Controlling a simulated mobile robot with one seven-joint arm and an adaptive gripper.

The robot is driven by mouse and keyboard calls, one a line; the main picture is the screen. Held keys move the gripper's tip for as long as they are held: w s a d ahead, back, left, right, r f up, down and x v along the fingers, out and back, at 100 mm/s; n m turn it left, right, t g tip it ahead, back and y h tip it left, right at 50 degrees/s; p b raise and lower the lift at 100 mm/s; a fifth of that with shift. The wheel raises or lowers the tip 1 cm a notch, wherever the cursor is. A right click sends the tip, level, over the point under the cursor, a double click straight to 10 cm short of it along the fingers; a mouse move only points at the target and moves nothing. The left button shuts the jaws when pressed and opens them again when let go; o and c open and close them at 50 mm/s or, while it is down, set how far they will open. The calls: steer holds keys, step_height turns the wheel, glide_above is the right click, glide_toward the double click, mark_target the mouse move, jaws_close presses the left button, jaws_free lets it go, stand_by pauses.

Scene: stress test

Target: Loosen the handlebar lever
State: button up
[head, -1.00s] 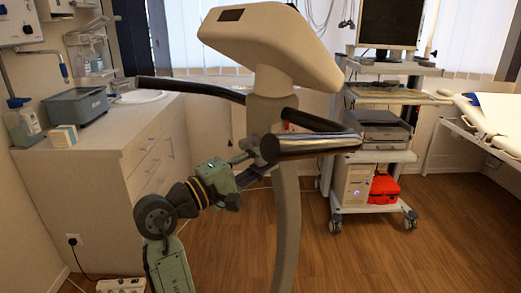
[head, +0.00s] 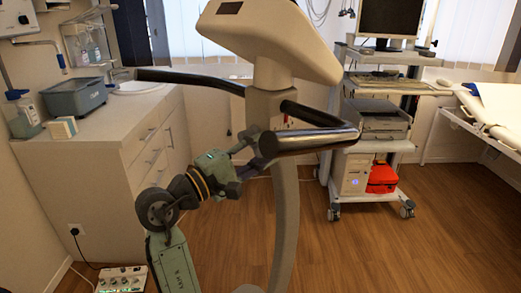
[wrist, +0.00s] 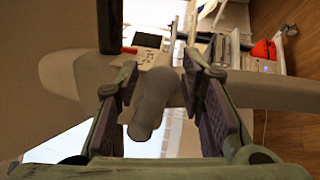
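The exercise bike's handlebar (head: 318,139) has dark grips and a shiny right end, below a beige console (head: 272,40). The handlebar lever (wrist: 155,100) is a grey rounded knob in the wrist view, at the bike's stem. My gripper (wrist: 162,110) is open, with one padded finger on each side of the lever. The left finger is close to the lever, and a gap shows on the right; I cannot tell if either touches. In the head view my gripper (head: 255,147) is at the stem just below the handlebar, its tips partly hidden.
A white cabinet (head: 105,148) with a sink and a blue-grey box (head: 76,97) stands at the left. A wheeled cart (head: 370,150) with a monitor, printer and red bag stands behind right. A bed (head: 490,110) is at the far right. Wooden floor is clear at the right.

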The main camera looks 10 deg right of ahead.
steer(key=shift+o, duration=0.5)
steer(key=v, duration=1.2)
steer(key=shift+f, duration=0.1)
steer(key=shift+c, duration=0.5)
